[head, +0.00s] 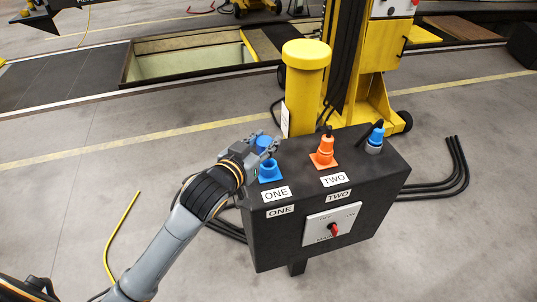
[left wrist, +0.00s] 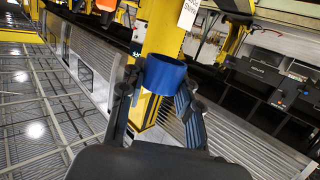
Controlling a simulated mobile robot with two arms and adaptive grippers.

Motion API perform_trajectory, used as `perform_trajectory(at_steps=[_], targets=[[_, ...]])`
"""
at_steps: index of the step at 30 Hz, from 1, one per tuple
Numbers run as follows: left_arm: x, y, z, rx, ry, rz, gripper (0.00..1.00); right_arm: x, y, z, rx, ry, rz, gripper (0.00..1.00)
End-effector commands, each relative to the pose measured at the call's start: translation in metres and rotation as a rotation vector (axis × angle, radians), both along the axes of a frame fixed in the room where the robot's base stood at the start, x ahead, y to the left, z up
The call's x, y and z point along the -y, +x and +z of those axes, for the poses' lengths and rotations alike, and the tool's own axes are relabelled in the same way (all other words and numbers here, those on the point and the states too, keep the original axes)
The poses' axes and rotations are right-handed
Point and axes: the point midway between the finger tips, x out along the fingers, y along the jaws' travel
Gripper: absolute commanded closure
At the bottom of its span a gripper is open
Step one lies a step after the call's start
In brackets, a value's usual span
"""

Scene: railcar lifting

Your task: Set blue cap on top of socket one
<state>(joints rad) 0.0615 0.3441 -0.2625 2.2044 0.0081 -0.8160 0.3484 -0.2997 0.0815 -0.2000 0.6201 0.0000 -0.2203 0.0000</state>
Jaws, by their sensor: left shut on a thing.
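My left gripper (head: 262,146) is shut on the blue cap (head: 263,142), a short blue cylinder. In the left wrist view the blue cap (left wrist: 164,74) sits between the two dark fingers. Socket one (head: 270,172) is a blue square-based fitting with a round opening, on top of the black box (head: 255,222) behind the label ONE. In the head view the cap appears just above and behind this socket, apart from it. The gripper hides part of the cap. My right gripper is not in view.
An orange plug stands in the orange socket two (head: 323,158) to the right. A blue and grey connector (head: 375,138) is at the box's back right. A yellow post (head: 304,90) rises behind the box. A red knob (head: 334,230) is on the front panel.

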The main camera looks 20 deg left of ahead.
Motion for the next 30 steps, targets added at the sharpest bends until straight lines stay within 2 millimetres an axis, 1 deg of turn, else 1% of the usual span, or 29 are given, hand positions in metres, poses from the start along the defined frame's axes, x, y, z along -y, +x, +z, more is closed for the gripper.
perform_trajectory(at_steps=[1,3,6,11,12,15,18,30], targets=[[0.000,0.008,-0.010,-0.005,0.000,0.001,0.84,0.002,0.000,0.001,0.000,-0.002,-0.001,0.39],[0.000,0.017,-0.020,-0.003,0.000,0.001,0.84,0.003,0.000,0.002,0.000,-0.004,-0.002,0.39],[0.000,0.025,-0.030,-0.001,-0.001,0.000,0.84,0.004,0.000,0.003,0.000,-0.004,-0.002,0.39],[0.000,0.033,-0.041,-0.002,0.000,0.001,0.84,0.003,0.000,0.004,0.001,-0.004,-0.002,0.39],[0.000,0.035,-0.046,-0.002,0.000,0.000,0.84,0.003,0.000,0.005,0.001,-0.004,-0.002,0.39],[0.000,0.034,-0.061,-0.005,0.001,-0.001,0.84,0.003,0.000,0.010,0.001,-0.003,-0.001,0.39],[0.000,0.034,-0.070,-0.002,0.000,0.000,0.84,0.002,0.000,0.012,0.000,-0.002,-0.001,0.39],[0.000,0.034,-0.077,0.001,0.000,-0.001,0.84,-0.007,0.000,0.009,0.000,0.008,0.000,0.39]])
